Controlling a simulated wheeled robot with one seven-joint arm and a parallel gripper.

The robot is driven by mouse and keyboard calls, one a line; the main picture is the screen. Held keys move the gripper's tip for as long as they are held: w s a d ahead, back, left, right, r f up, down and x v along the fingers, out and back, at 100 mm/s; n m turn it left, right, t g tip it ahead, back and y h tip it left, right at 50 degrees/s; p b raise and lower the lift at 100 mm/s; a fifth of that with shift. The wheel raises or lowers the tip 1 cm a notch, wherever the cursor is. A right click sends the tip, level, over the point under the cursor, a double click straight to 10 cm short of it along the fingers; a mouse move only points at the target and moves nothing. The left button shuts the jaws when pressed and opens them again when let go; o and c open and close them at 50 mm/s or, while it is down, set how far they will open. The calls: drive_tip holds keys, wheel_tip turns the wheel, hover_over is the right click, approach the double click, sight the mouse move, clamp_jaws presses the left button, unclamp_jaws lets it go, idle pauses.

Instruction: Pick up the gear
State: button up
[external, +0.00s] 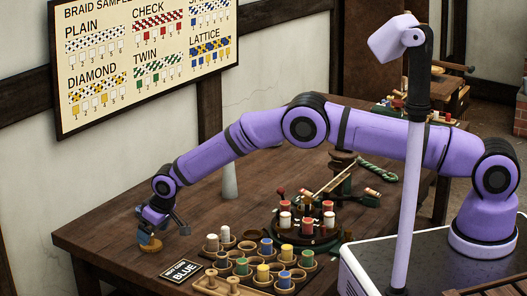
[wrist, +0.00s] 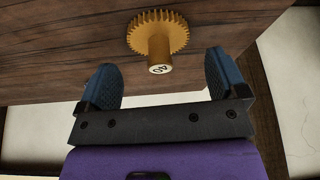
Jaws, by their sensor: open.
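The gear (wrist: 158,33) is brass-yellow with a toothed rim and a round hub marked with a number that looks like 40. It lies on the wooden table near its edge, hub toward the wrist camera. In the external view the gear (external: 151,246) shows small and partly covered below my gripper at the table's left end. My gripper (wrist: 163,85) is open, with its two blue-padded fingers apart and nothing between them. In the wrist view the gear's hub appears just beyond the fingertips, between their lines.
A braiding device with red and white bobbins (external: 307,222) is farther right. The table (external: 120,228) is bare around the gear, near its left edge.

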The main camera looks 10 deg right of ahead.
sight(151, 241)
drive_tip(key=shift+x, duration=1.5)
drive_tip(key=c, duration=1.1)
drive_tip(key=shift+r, duration=0.1)
